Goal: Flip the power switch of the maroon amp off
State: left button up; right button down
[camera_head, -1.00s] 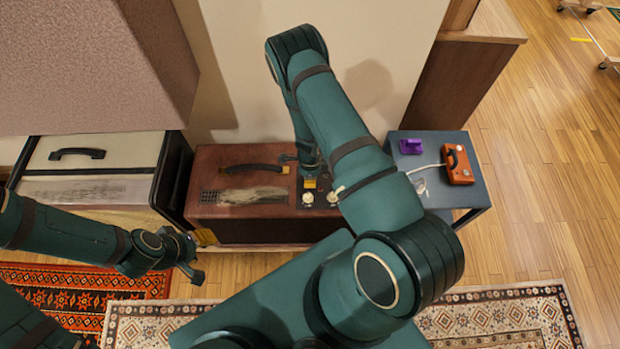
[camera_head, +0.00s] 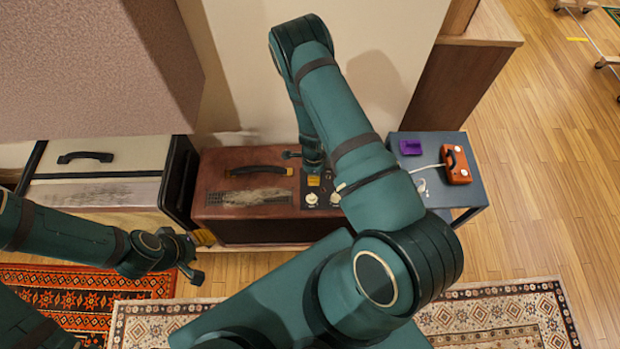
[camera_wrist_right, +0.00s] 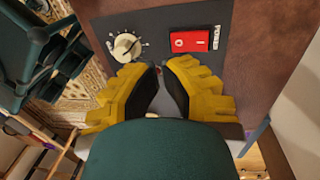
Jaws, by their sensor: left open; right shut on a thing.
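The maroon amp (camera_head: 215,170) stands against the wall, left of my right arm in the head view. Its dark control panel fills the top of the right wrist view (camera_wrist_right: 150,22), with a cream knob (camera_wrist_right: 125,46) and a red power switch (camera_wrist_right: 190,40) marked "O" and "I", beside the word POWER. My right gripper (camera_wrist_right: 160,68) has its yellow fingertips close together at the panel, between knob and switch and just short of the switch. What lies between them is unclear. My left gripper (camera_head: 192,262) is open and empty, low in front of the amps.
A cream amp (camera_head: 110,185) stands left of the maroon one. At right, a grey table (camera_head: 440,195) bears an orange pedal (camera_head: 457,165), a purple thing (camera_head: 411,147) and a white cable. A wooden cabinet (camera_head: 450,85) stands behind it. Patterned rugs lie in front.

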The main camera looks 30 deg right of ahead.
notch_tip(320, 180, up, 10)
jog(key=s+p, duration=0.1)
jog(key=shift+a, duration=0.3)
jog(key=shift+s+a, duration=0.1)
jog(key=s+a+r+n+t+y, duration=0.1)
jog(key=s+a+r+n, duration=0.2)
jog(key=a+n, duration=0.6)
jog(key=s+a+r+n+t+y, duration=0.2)
jog(key=a+r+n, duration=0.4)
jog(key=n, duration=0.7)
jog(key=s+a, duration=0.1)
jog(key=a, duration=0.1)
jog(key=shift+a, duration=0.4)
jog(key=shift+s+d, duration=0.15)
